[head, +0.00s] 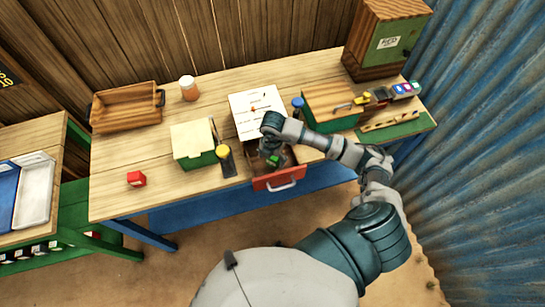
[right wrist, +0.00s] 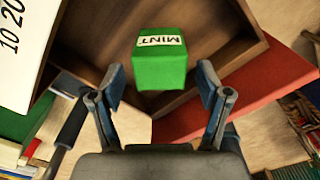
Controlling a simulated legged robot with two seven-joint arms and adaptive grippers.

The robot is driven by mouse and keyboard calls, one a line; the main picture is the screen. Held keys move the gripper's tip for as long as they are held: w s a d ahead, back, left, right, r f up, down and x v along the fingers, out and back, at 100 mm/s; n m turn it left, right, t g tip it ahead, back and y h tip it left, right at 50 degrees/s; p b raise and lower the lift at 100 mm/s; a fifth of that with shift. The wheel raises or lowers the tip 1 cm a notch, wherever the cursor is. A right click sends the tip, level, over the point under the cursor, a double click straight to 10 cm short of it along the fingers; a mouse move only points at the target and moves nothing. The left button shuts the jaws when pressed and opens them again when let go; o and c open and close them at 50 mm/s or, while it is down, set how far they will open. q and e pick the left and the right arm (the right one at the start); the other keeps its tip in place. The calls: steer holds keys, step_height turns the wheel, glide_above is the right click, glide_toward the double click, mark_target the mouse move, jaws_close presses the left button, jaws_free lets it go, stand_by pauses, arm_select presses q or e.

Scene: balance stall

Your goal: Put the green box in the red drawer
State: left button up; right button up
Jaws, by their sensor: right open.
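The red drawer (head: 278,180) stands pulled out from the middle of the table's front edge. Its red front with a pale handle shows in the head view, and its red front (right wrist: 225,104) also shows in the right wrist view. The green box (right wrist: 160,68), labelled MINT, is within the drawer's brown walls; in the head view the box (head: 274,160) is a small green patch partly hidden by my gripper. My right gripper (right wrist: 161,78) is open, its fingers apart on either side of the view below the box, not closed on it. In the head view my right gripper (head: 270,153) points down over the drawer. My left gripper is not in view.
A green box with a cream lid (head: 193,140) and a yellow-topped dark post (head: 225,160) stand left of the drawer. A blue-topped post (head: 297,106) and a wooden-lidded green case (head: 335,104) stand right.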

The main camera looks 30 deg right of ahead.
step_height(320, 180, up, 12)
steer(key=shift+b, duration=0.4)
steer(key=shift+d, duration=0.1)
stand_by(0.4)
